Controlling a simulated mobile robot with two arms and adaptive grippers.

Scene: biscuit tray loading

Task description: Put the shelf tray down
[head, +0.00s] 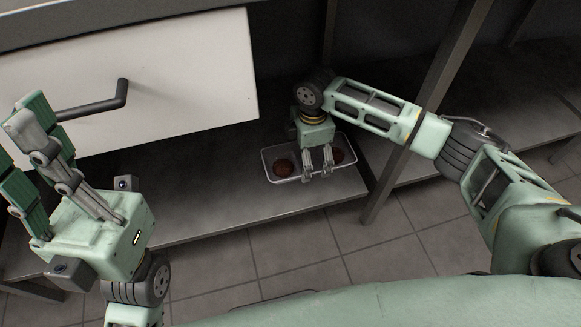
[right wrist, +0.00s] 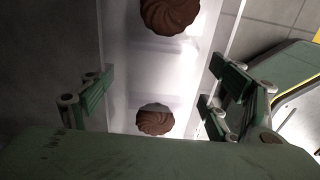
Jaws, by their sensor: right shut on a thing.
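The shelf tray (head: 294,178) is a small pale tray with a raised rim. It holds two brown biscuits, a left one (head: 284,166) and a right one (head: 338,156). It is over the front part of the lower shelf; I cannot tell whether it touches the board. My right gripper (head: 318,174) is shut on the tray from above, between the biscuits in the head view. In the right wrist view the tray (right wrist: 160,72) lies between the fingers, with both swirled biscuits visible. My left gripper (head: 22,142) is open and empty at the left.
The dark lower shelf (head: 215,200) has bare room left of the tray. A white drawer front (head: 170,85) with a dark handle (head: 95,107) hangs above it. A metal post (head: 425,110) stands right of the tray, close to my right arm. Grey floor tiles (head: 300,245) lie in front.

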